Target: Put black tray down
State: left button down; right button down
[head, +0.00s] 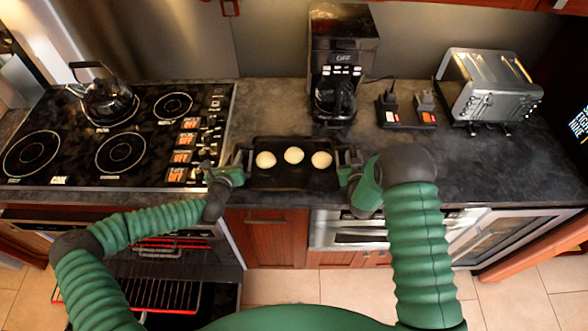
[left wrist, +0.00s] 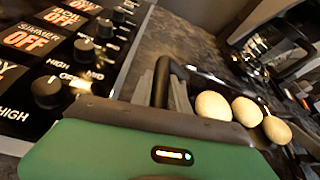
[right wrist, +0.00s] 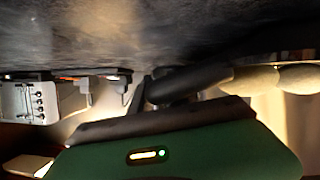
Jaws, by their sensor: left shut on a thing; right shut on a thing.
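The black tray (head: 294,178) carries three pale round dough pieces (head: 294,155) in a row. It is at the counter's front, below the coffee maker in the head view. My left gripper (head: 240,162) is shut on its left end, and my right gripper (head: 347,162) is shut on its right end. In the left wrist view the tray's dark handle (left wrist: 161,82) sits between the fingers, with the dough pieces beyond. The right wrist view shows the tray's dark edge (right wrist: 185,84) at the fingers. I cannot tell whether the tray touches the counter.
The stove (head: 120,150) with a kettle (head: 107,100) is to the left. The counter (head: 460,165) is clear at right front. The oven below the stove is open, showing its rack (head: 150,293).

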pick_arm(q)
jog(key=c, duration=1.7)
grip_release()
jog(key=shift+a+f, duration=0.25)
jog(key=shift+f, duration=0.15)
pick_arm(e)
jog(key=c, duration=1.7)
grip_release()
jog(key=shift+f, duration=0.35)
pick_arm(q)
jog(key=o, duration=0.4)
jog(key=shift+a, duration=0.1)
pick_arm(e)
jog(key=o, duration=0.4)
jog(key=shift+a, duration=0.2)
jog(key=shift+o, duration=0.2)
jog(key=shift+d, duration=0.1)
pick_arm(q)
jog(key=shift+d, duration=0.2)
